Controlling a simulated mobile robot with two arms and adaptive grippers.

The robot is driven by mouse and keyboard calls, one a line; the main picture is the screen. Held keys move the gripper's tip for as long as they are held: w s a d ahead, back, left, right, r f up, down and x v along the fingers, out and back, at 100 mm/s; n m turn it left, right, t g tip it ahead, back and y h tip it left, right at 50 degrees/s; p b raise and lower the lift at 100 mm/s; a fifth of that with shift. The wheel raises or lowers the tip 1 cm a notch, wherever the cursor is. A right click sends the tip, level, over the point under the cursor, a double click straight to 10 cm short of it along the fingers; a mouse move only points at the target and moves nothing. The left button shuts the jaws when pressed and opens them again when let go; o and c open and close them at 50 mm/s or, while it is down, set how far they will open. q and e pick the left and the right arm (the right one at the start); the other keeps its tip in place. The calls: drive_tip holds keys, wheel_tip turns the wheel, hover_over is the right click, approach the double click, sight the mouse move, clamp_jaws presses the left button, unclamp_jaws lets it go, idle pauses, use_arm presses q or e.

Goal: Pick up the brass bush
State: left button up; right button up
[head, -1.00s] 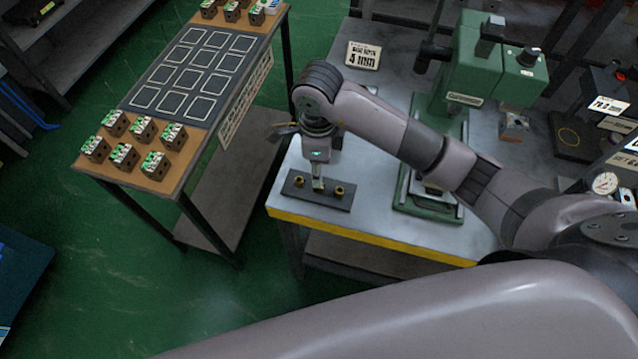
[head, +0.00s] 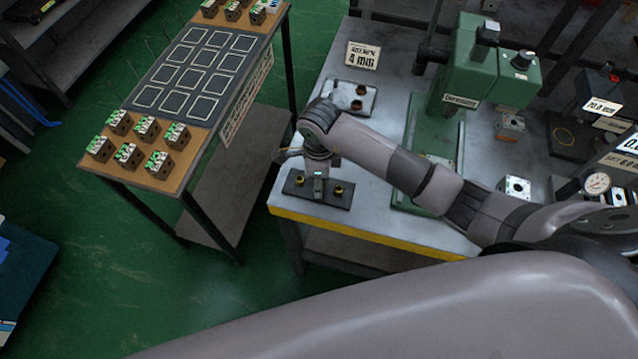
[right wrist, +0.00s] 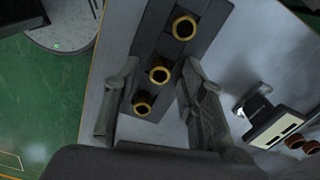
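Three brass bushes stand in a row on a dark plate (head: 300,194) near the yellow front edge of the bench. In the head view one bush (head: 299,180) is left of my right gripper (head: 318,196) and another (head: 338,190) is right of it. The gripper hides the middle one. The right wrist view shows the far bush (right wrist: 184,28), the middle bush (right wrist: 159,75) and the near bush (right wrist: 142,104). My right gripper (right wrist: 159,72) is open there, its fingers either side of the plate, with the middle bush between them. My left gripper is not in view.
A tray (head: 370,98) with brown round parts and a sign card (head: 363,55) are behind my right arm. A green press (head: 480,70) stands to the right. A separate table (head: 175,85) at left holds several small blocks. Green floor separates the tables.

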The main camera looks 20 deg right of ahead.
clamp_jaws()
drive_tip(key=shift+r, duration=0.15)
idle(0.4)
